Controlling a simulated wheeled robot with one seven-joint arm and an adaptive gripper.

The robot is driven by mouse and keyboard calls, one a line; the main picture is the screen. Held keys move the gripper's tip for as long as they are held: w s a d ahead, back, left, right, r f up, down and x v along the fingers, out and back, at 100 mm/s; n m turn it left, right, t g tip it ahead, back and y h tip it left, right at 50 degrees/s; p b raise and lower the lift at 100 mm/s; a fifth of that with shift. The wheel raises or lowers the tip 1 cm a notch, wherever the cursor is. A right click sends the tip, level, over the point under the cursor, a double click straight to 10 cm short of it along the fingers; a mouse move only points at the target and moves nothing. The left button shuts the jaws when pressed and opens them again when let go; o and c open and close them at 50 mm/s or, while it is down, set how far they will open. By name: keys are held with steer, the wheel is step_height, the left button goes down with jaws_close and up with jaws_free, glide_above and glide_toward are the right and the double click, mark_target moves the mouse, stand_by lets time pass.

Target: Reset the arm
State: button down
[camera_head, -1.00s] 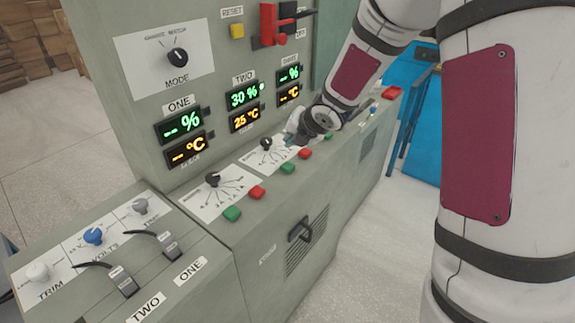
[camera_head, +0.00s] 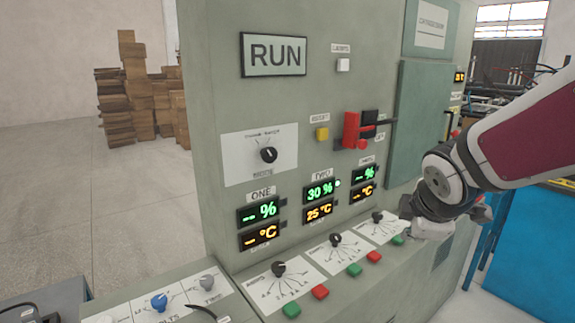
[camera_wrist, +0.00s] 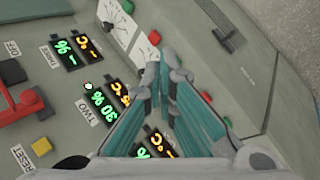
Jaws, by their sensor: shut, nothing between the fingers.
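My gripper (camera_wrist: 162,75) shows in the wrist view with its teal-sided fingers together at the tips and nothing between them. In the head view my wrist is at the right, in front of the panel's right end, and the fingers are small and partly hidden there. The grey-green control panel (camera_head: 215,100) stands behind it. The TWO displays (camera_head: 320,192) read 30 % and 25 °C. The ONE displays (camera_head: 258,213) and the THREE displays (camera_head: 364,174) show dashes. The gripper appears apart from the panel.
Three black knobs, the nearest one (camera_head: 278,269), and red and green buttons (camera_head: 354,270) line the sloped ledge. A red lever block (camera_head: 352,130) juts from the panel, beside a yellow RESET button (camera_head: 322,134). A blue bench (camera_head: 530,235) stands at the right.

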steer(key=s+a+r+m+g+y+p, duration=0.1)
steer(key=s+a+m, duration=0.1)
steer(key=s+m, duration=0.5)
steer(key=s+a+r+m+g+y, duration=0.1)
steer(key=s+m, duration=0.6)
steer(key=s, duration=1.1)
steer(key=shift+a+r+m+g+p, duration=0.3)
steer(key=shift+a+r+g+p, duration=0.15)
steer(key=shift+a+r, duration=0.45)
steer(key=shift+a+f, duration=0.1)
steer(key=shift+a, duration=0.05)
